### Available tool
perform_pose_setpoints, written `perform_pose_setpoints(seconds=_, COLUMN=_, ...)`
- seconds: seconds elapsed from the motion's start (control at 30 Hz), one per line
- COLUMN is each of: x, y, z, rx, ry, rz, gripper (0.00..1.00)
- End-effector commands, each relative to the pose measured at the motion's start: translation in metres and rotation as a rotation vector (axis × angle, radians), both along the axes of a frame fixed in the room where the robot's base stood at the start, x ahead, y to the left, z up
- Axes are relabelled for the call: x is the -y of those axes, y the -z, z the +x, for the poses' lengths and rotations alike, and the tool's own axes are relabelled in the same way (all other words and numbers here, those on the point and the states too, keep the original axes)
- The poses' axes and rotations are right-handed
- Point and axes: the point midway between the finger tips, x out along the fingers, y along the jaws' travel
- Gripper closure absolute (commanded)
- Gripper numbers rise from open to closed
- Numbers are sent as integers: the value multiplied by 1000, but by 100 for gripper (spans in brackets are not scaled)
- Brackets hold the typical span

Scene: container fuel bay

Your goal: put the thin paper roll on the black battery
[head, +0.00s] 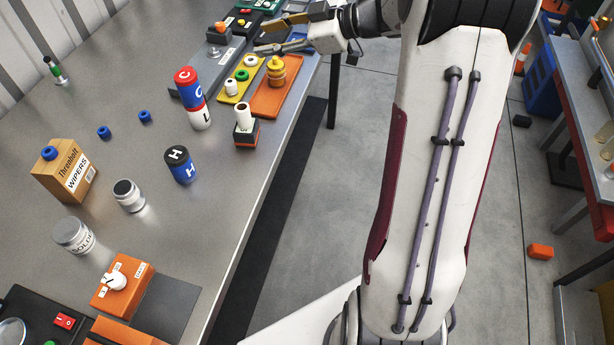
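A slim white paper roll (243,115) stands upright near the table's right edge, with its hollow end up. It is on or in a small black and orange block (247,133), which may be the black battery; from here I cannot tell how far its lower end sits inside. A black-topped blue cylinder marked H (180,165) stands to the left, apart from the roll. My gripper (262,39) is at the top of the view, beyond the roll. Its two fingers are spread, pointing left, with nothing visible between them.
A red, blue and white cylinder stack (193,98) stands left of the roll. Yellow (241,78) and orange (280,90) trays with small parts lie behind. The middle table is mostly clear.

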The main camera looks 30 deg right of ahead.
Motion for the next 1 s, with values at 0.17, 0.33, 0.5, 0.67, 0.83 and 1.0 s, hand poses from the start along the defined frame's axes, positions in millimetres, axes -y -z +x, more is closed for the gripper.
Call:
perform_pose_setpoints(seconds=0.17, x=-1, y=-45, z=22, rx=101, ry=170, rz=-66, gripper=63)
perform_pose_setpoints(seconds=0.33, x=5, y=-83, z=28, rx=165, ry=339, rz=-110, gripper=63)
perform_pose_setpoints(seconds=0.5, x=12, y=-112, z=20, rx=193, ry=504, rz=-136, gripper=63)
perform_pose_setpoints(seconds=0.67, x=19, y=-131, z=0, rx=186, ry=653, rz=-143, gripper=63)
perform_pose_setpoints(seconds=0.83, x=23, y=-139, z=-32, rx=143, ry=796, rz=-138, gripper=63)
perform_pose_setpoints(seconds=1.0, x=22, y=-134, z=-73, rx=62, ry=915, rz=-121, gripper=63)
